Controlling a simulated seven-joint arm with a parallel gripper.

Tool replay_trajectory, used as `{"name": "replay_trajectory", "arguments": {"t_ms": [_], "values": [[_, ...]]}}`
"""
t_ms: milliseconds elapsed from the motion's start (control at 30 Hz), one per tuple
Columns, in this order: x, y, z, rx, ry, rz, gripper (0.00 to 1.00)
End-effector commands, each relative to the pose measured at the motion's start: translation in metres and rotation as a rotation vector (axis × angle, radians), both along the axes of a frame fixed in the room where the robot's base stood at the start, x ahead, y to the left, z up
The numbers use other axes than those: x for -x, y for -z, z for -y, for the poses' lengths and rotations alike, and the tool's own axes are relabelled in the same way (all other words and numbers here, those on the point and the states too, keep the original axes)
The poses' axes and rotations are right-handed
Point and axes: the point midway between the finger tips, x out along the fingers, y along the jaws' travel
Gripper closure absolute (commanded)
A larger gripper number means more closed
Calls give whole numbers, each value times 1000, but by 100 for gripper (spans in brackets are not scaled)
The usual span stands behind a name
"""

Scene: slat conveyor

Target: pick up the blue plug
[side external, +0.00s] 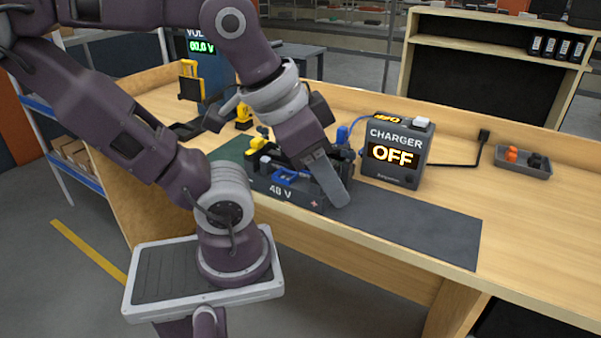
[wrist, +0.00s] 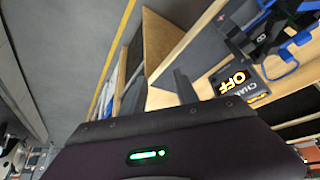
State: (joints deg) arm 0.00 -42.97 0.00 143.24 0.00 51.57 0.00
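The blue plug (side external: 342,134) appears to be the small upright blue piece at the left side of the charger (side external: 396,152), with a blue cable beside it. In the wrist view a blue piece (wrist: 290,58) next to the charger (wrist: 240,87) may be the same plug. My gripper (side external: 335,192) points down at the right end of the 48 V battery (side external: 285,192), apart from the plug. Its grey finger hides part of the battery; I cannot see the gap between the fingers. The wrist view shows one grey finger (wrist: 185,87).
A dark mat (side external: 430,235) lies under the battery, with bare room to its right. A black cable runs from the charger. A voltmeter (side external: 202,62) and yellow parts stand behind my arm.

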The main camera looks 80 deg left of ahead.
Motion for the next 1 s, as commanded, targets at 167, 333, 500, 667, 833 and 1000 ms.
{"name": "replay_trajectory", "arguments": {"t_ms": [167,333,500,667,833,1000], "values": [[0,0,0,0,0,0,64],[0,0,0,0,0,0,53],[0,0,0,0,0,0,53],[-2,-33,0,0,0,8,53],[-42,-86,-21,28,-107,-60,53],[-110,-123,-78,74,-276,-149,53]]}}
